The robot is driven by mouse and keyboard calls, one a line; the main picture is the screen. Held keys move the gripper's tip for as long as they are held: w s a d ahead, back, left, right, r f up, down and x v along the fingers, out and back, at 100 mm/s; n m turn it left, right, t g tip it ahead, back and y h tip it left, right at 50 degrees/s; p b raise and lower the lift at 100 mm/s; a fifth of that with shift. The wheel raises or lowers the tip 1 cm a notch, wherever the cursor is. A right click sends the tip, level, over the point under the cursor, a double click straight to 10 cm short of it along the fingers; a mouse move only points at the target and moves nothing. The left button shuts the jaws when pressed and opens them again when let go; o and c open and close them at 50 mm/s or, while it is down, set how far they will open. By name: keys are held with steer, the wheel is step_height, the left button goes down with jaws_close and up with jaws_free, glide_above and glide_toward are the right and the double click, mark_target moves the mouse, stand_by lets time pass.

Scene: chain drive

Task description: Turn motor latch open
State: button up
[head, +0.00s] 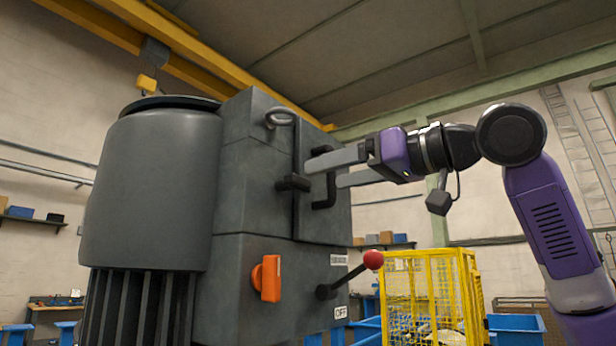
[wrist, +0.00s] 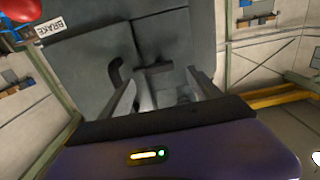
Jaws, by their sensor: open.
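The motor housing has a dark grey panelled cabinet (head: 262,215) beside a big ribbed cylinder. A small black latch handle (head: 293,183) sticks out near the door seam. To its right is a black bracket-shaped door handle (head: 326,191). My gripper (head: 322,174) is open, its two pale fingers pointing left at the door, close to both handles. In the wrist view the spread fingers (wrist: 162,80) face the panel; a black bar (wrist: 157,68), which looks like the latch, shows between them, with a curved black handle (wrist: 115,72) to the left. I cannot tell whether either finger touches anything.
A metal ring (head: 281,117) is above the latch. A yellow cage (head: 425,295) stands behind at the right.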

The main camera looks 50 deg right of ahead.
mark_target(304, 181)
steer(key=w+p, duration=0.1)
steer(key=w, duration=0.4)
steer(key=shift+w, duration=0.4)
steer(key=shift+c, duration=0.2)
steer(key=c, duration=1.3)
steer(key=shift+c, duration=0.2)
